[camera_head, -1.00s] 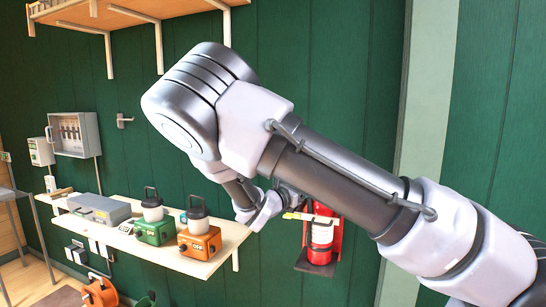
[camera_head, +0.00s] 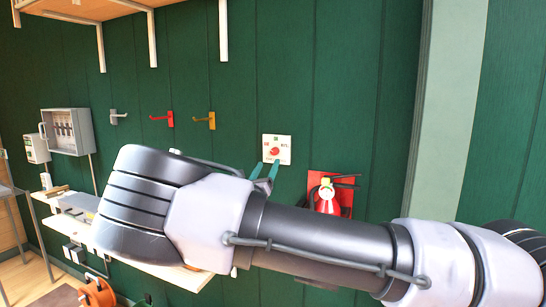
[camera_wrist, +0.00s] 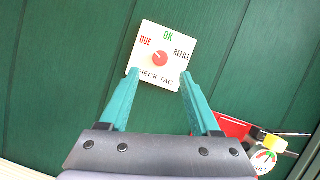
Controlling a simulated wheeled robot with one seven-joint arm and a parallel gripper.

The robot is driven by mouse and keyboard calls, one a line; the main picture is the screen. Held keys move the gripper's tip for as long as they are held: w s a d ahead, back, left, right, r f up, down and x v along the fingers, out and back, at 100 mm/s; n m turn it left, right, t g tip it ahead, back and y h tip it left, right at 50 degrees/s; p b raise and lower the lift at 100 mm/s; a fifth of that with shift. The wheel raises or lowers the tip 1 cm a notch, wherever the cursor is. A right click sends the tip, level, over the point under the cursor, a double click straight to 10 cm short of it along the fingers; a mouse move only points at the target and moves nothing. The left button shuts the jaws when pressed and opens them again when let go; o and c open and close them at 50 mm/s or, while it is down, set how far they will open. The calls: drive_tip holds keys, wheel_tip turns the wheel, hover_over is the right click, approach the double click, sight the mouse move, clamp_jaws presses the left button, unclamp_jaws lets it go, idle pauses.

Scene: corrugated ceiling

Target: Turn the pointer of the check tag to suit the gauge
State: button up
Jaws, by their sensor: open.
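The check tag (camera_wrist: 178,47) is a white square plate on the green wall, printed DUE, OK and REFILL around a red pointer knob (camera_wrist: 160,59). The knob has a small pale mark towards its upper left, on the DUE side, but it is too small to be sure. The tag also shows in the head view (camera_head: 284,141). My gripper (camera_wrist: 159,74) is open and empty, its teal fingers spread below and to either side of the knob. The gauge (camera_wrist: 264,160), a round white dial with red and green, is at the lower right; its needle reading is not clear.
The fire extinguisher (camera_head: 326,193) hangs on a red backing right of the tag, close to my forearm. Three wall hooks (camera_head: 161,118) are to the left.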

sight(273, 153)
drive_tip(key=x, duration=0.6)
drive_tip(key=shift+w+d, duration=0.1)
drive_tip(key=shift+w, duration=0.15)
clamp_jaws()
drive_tip(key=shift+m, duration=0.5)
drive_tip(key=m+h, duration=0.1)
drive_tip(key=m, duration=0.1)
drive_tip(key=m+g+h, duration=0.1)
drive_tip(key=m+h, duration=0.1)
drive_tip(key=m, duration=0.1)
drive_tip(key=m+h, duration=0.1)
drive_tip(key=m, duration=0.2)
drive_tip(key=shift+a+g, duration=0.25)
drive_tip(key=shift+g, duration=0.05)
drive_tip(key=m+g+h, duration=0.1)
drive_tip(key=m, duration=0.1)
drive_tip(key=m+g+h, duration=0.1)
drive_tip(key=m, duration=0.2)
drive_tip(key=m+g+h, duration=0.1)
drive_tip(key=m, duration=0.1)
drive_tip(key=shift+w+a+r+m, duration=0.1)
drive_tip(key=shift+a+r+m, duration=0.1)
drive_tip(key=shift+m, duration=0.2)
drive_tip(key=shift+f+m, duration=0.1)
drive_tip(key=shift+m, duration=0.2)
